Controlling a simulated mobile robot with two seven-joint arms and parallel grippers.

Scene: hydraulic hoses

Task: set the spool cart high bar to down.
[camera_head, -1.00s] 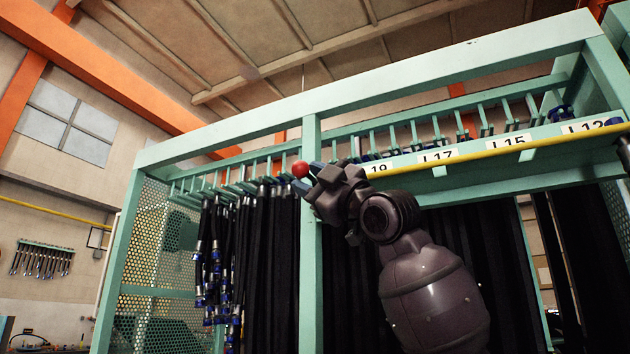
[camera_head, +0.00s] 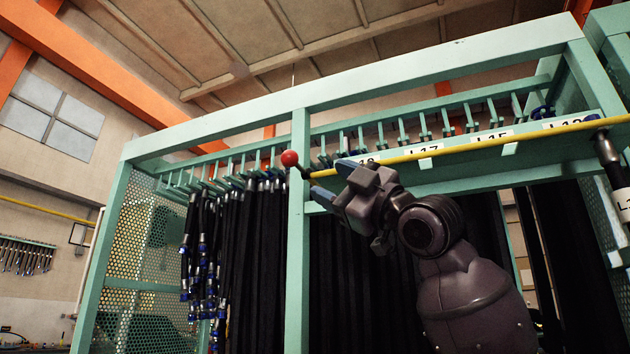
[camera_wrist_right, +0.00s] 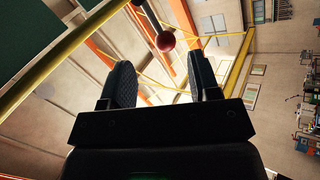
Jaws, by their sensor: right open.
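The high bar is a long yellow bar (camera_head: 450,148) across the front of the green rack. It slopes down to the left and ends in a dark tip with a red ball (camera_head: 289,158) in front of the middle post. My right gripper (camera_head: 333,180) is just right of and below the ball, open and empty. In the right wrist view the red ball (camera_wrist_right: 165,41) shows beyond the gap between the open fingers (camera_wrist_right: 163,82), apart from them. The yellow bar (camera_wrist_right: 62,58) passes on the left there. My left gripper is not in view.
The green rack's middle post (camera_head: 298,240) stands close to my right gripper. Black hoses (camera_head: 255,260) with blue ends hang in the rack. White labels (camera_head: 490,136) line the rail behind the bar. Perforated panel (camera_head: 135,265) closes the left side.

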